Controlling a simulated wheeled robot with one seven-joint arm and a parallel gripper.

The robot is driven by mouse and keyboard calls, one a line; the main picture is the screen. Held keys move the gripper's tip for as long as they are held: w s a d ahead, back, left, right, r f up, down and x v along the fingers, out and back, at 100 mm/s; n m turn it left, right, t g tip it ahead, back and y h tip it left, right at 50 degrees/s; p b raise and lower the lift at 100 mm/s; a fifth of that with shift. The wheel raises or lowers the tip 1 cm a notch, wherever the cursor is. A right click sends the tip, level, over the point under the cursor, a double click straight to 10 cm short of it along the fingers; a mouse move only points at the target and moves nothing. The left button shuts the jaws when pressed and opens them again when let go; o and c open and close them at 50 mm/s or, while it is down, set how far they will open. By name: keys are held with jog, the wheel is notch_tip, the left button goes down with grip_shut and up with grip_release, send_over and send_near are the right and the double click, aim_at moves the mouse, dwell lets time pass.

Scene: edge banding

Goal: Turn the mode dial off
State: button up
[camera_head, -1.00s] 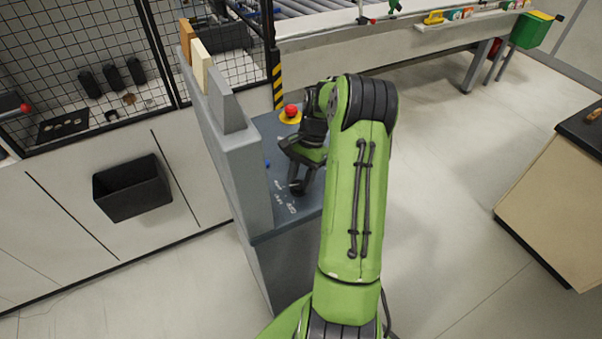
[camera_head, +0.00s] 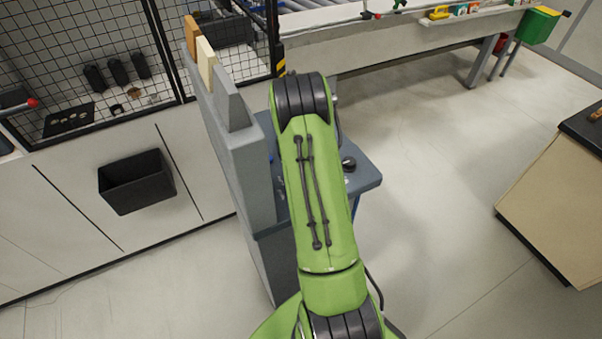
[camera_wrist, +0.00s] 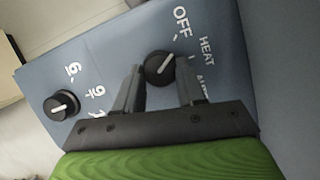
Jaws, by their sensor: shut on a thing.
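The mode dial (camera_wrist: 158,68) is a round black knob with a white pointer line, on a blue-grey panel (camera_wrist: 100,48) in the wrist view. White labels OFF, HEAT and one partly hidden, likely AUTO, stand around it. The pointer slants up and right, roughly toward the OFF mark. My gripper (camera_wrist: 161,72) has one finger on each side of the dial and is shut on it. In the head view my green arm hides the gripper and the mode dial.
A second black dial (camera_wrist: 61,106) with numerals sits left on the same panel; it also shows in the head view (camera_head: 348,163). A grey upright housing (camera_head: 240,150) borders the panel's left side. Open floor (camera_head: 430,200) lies to the right.

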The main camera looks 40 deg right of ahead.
jog(key=shift+a+n+h, duration=0.1)
jog(key=shift+n+h, duration=0.3)
jog(key=shift+n, duration=0.6)
jog(key=o, duration=1.1)
jog(key=shift+c, duration=0.2)
jog(key=shift+w+r, duration=0.1)
jog(key=p+v, duration=0.2)
jog(key=v, duration=1.3)
jog(key=shift+w+r+p, duration=0.2)
jog(key=shift+w+p, duration=0.1)
jog(key=shift+p, duration=0.05)
jog(key=shift+f, duration=0.1)
